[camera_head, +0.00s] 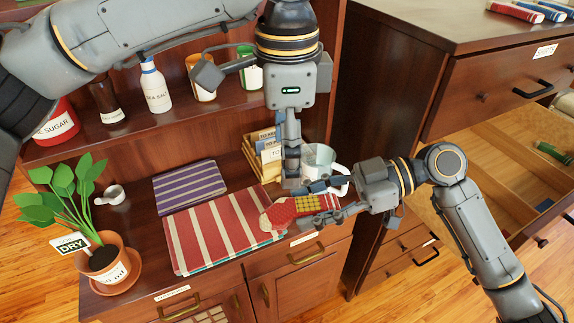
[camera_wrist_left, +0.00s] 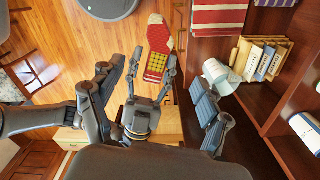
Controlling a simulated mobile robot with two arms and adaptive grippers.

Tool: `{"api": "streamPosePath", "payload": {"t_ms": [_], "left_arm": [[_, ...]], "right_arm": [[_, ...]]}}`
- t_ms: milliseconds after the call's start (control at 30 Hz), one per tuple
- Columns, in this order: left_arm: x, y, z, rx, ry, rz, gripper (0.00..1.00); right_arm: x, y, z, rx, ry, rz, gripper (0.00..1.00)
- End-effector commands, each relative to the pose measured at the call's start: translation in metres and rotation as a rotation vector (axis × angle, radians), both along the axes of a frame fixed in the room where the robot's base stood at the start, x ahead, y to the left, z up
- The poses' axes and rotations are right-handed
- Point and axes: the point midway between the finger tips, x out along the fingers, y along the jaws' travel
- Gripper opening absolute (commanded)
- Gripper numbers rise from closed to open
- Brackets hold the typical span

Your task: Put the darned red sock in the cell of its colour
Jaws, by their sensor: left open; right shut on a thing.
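The red sock (camera_head: 281,212) has a yellow checked patch and a pale toe. My right gripper (camera_head: 322,201) is shut on it, and it extends left from the fingers over the front right corner of the red striped cloth. In the left wrist view the sock (camera_wrist_left: 157,48) shows whole beyond the fingers of my right gripper (camera_wrist_left: 151,88). My left gripper (camera_head: 291,165) points down beside the white mug, behind the sock. Its fingers are spread and empty in the left wrist view (camera_wrist_left: 158,96). An open drawer with wooden dividers (camera_head: 492,128) is at the right; a green sock (camera_head: 552,153) lies in it.
The red striped cloth (camera_head: 205,235) and purple striped cloth (camera_head: 190,187) lie on the cabinet top. A white mug (camera_head: 318,157) and card files (camera_head: 263,150) stand by my left gripper. A potted plant (camera_head: 105,262) is at left. Colored rolled items (camera_head: 515,11) lie on the right chest.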

Motion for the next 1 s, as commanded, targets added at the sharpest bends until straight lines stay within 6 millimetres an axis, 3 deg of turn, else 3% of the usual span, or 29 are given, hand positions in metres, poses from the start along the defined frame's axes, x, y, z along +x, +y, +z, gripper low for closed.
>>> {"api": "streamPosePath", "payload": {"t_ms": [200, 600, 867, 1000], "left_arm": [[-0.001, 0.000, 0.005, 0.001, 0.001, -0.001, 0.77], [0.000, 0.000, 0.005, 0.000, 0.001, -0.001, 0.77], [0.000, 0.001, 0.004, 0.000, 0.001, 0.002, 0.77], [0.004, 0.019, -0.008, -0.001, 0.003, 0.100, 0.77]], "right_arm": [[0.005, 0.005, -0.005, 0.002, 0.002, 0.039, 0.26], [0.031, 0.031, -0.037, 0.002, 0.002, 0.302, 0.26], [0.040, 0.039, -0.049, 0.000, 0.001, 0.390, 0.26], [0.040, 0.040, -0.050, 0.001, 0.000, 0.402, 0.26]]}}
